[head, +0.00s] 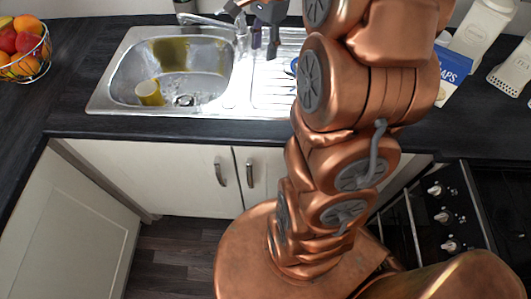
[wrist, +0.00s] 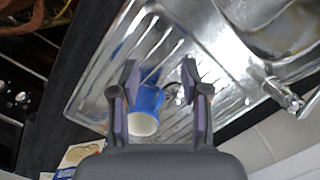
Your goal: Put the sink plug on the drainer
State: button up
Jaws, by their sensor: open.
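The drainer (wrist: 205,62) is the ridged steel board beside the sink (head: 128,82); it also shows in the head view (head: 268,92), partly hidden by my arm. My gripper (wrist: 160,72) is open above the drainer, fingers apart. A blue mug (wrist: 147,100) lies on the drainer in the wrist view, seen between the fingers and nearer the left one. A small dark and shiny item (wrist: 173,93) shows beside the mug near the right finger; it may be the sink plug, but I cannot tell. The drain hole (head: 184,100) is in the basin.
A fruit basket (head: 22,50) stands at the left. A blue and white box (head: 452,76) and white containers (head: 484,30) stand at the right. The hob (head: 500,185) is at the lower right.

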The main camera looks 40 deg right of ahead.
jog(key=s+a+n+g, duration=0.1)
jog(key=s+a+n, duration=0.85)
jog(key=a, duration=0.35)
jog(key=s+a+f+n, duration=0.2)
jog(key=s+n, duration=0.2)
jog(key=s, duration=0.3)
jog(key=s+a+f+n+h, duration=0.1)
jog(key=s+a+f+n, duration=0.1)
jog(key=s, duration=0.5)
jog(key=shift+s+a+f+n+g, duration=0.15)
jog(key=shift+a+f+n+g, duration=0.3)
jog(key=shift+n, duration=0.6)
